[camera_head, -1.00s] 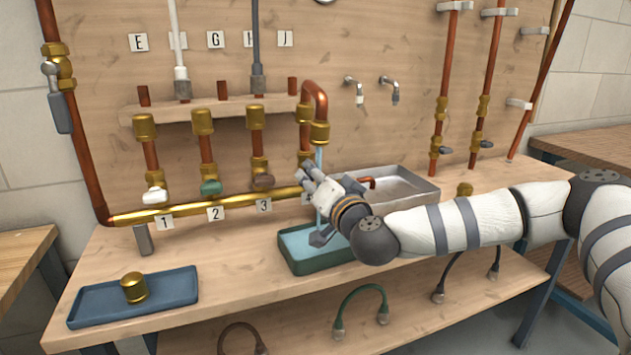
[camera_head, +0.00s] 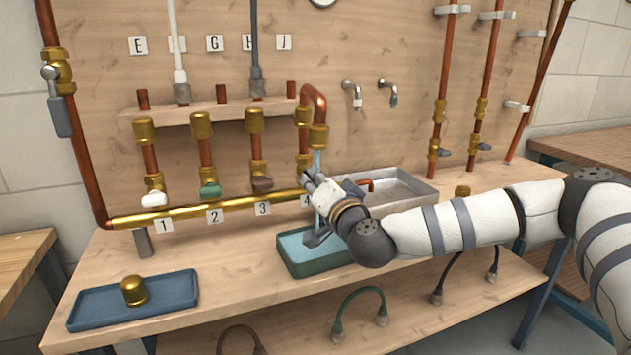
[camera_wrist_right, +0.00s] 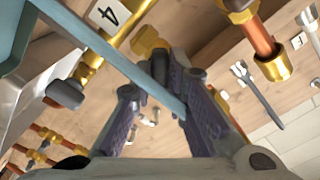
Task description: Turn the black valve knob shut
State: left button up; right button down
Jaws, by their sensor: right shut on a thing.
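My right gripper (camera_head: 309,182) is at the fourth valve, at the right end of the brass manifold pipe (camera_head: 238,205). Its fingers are closed around the black knob (camera_wrist_right: 160,66), which shows only partly between them in the right wrist view. The gripper hides this knob in the head view. A brass fitting (camera_wrist_right: 148,40) is just beyond the fingers. A pale blue water stream (camera_head: 317,160) comes down from the bent copper pipe (camera_head: 317,98) toward the green tray (camera_head: 310,267). The stream also crosses the right wrist view (camera_wrist_right: 110,50). My left gripper is not in view.
White (camera_head: 153,200), green (camera_head: 210,190) and brown (camera_head: 262,184) knobs stand to the left along the manifold. A metal sink (camera_head: 425,190) lies right of the gripper. A blue tray (camera_head: 175,302) holds a brass cap (camera_head: 134,290).

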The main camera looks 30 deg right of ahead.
jog(key=shift+m, duration=4.5)
jog(key=c, duration=1.6)
grip_release()
jog(key=v, duration=1.2)
jog(key=shift+a+r, duration=0.1)
